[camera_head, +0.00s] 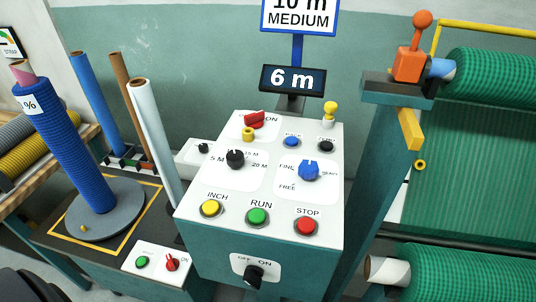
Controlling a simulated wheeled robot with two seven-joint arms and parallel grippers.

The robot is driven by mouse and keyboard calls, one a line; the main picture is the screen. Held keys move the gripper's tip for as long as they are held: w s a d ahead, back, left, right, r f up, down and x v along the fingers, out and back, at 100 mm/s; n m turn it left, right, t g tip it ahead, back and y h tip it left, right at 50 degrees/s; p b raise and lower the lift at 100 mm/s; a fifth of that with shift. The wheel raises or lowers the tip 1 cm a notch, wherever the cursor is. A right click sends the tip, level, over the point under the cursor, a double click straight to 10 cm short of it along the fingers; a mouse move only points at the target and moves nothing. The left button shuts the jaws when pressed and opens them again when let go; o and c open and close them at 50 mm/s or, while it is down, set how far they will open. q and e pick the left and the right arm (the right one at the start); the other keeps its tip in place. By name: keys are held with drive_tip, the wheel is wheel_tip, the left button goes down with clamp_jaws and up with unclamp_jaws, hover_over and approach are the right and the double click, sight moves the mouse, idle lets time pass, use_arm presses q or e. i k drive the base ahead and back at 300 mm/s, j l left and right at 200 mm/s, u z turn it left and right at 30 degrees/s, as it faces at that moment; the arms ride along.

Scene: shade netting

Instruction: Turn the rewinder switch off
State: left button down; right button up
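No label in view reads "rewinder", so I cannot tell which switch the task names. A red rotary switch (254,119) sits at the top left of the main control panel (222,190), with "ON" at its right and its left label hidden. A black rotary knob (255,275) is on the panel's lower front, between "OFF" and "ON"; its exact setting is unclear. A small red switch (171,262) is on the low white box (150,272) at the left, beside "ON" and a green button (142,262). Neither gripper shows in view.
The panel also carries INCH (211,208), RUN (257,216) and STOP (306,226) buttons, a black selector (235,159) and a blue selector (309,170). A display (293,79) reads 6 m. A blue roll (75,150) stands left; green netting rolls (495,85) are right.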

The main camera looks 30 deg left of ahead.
sight(255, 119)
drive_tip(key=k+j+u, duration=0.1)
drive_tip(key=j, duration=1.25)
drive_tip(key=i+l, duration=0.35)
